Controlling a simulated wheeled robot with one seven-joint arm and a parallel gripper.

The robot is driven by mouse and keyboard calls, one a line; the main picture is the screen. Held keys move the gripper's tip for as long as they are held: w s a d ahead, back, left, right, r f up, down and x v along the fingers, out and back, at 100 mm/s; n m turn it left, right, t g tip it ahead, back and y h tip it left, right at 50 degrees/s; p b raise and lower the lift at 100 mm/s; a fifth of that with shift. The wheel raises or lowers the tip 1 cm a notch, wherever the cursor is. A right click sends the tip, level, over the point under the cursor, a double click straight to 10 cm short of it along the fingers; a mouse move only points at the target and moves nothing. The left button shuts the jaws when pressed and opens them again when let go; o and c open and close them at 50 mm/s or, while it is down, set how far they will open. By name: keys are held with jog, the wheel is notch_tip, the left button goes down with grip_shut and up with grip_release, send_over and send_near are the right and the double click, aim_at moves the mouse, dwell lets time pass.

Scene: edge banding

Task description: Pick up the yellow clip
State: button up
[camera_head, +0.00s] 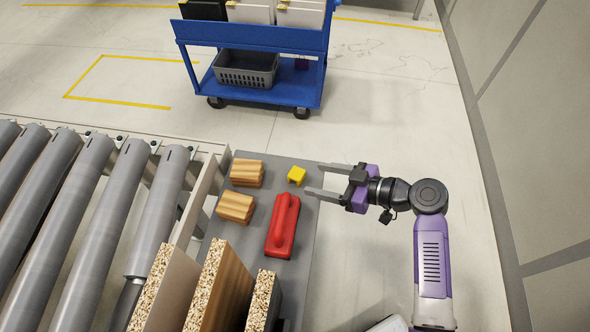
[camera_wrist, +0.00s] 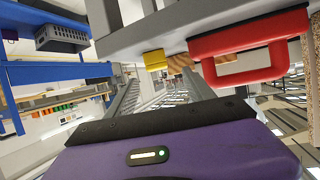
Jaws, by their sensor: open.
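The yellow clip (camera_head: 297,175) is a small block near the far right edge of the grey table (camera_head: 272,158). It also shows in the wrist view (camera_wrist: 155,59), next to the table surface. My gripper (camera_head: 313,178) is open and empty, its two fingers pointing left toward the clip. The fingertips are just right of the clip in the head view, one on the far side and one on the near side. I cannot tell their height relative to it.
A red handled tool (camera_head: 283,226) lies near the clip, and it shows in the wrist view (camera_wrist: 247,45). Two wooden blocks (camera_head: 246,172) (camera_head: 235,207) lie to the left. Upright boards (camera_head: 220,290) stand at the front. A roller conveyor (camera_head: 95,190) is left; a blue cart (camera_head: 260,93) stands behind.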

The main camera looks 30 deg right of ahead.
aim_at(297, 173)
jog(key=shift+p+x, duration=0.85)
jog(key=shift+x, duration=3.05)
jog(key=shift+w+d, duration=0.15)
jog(key=shift+d, duration=0.05)
grip_shut()
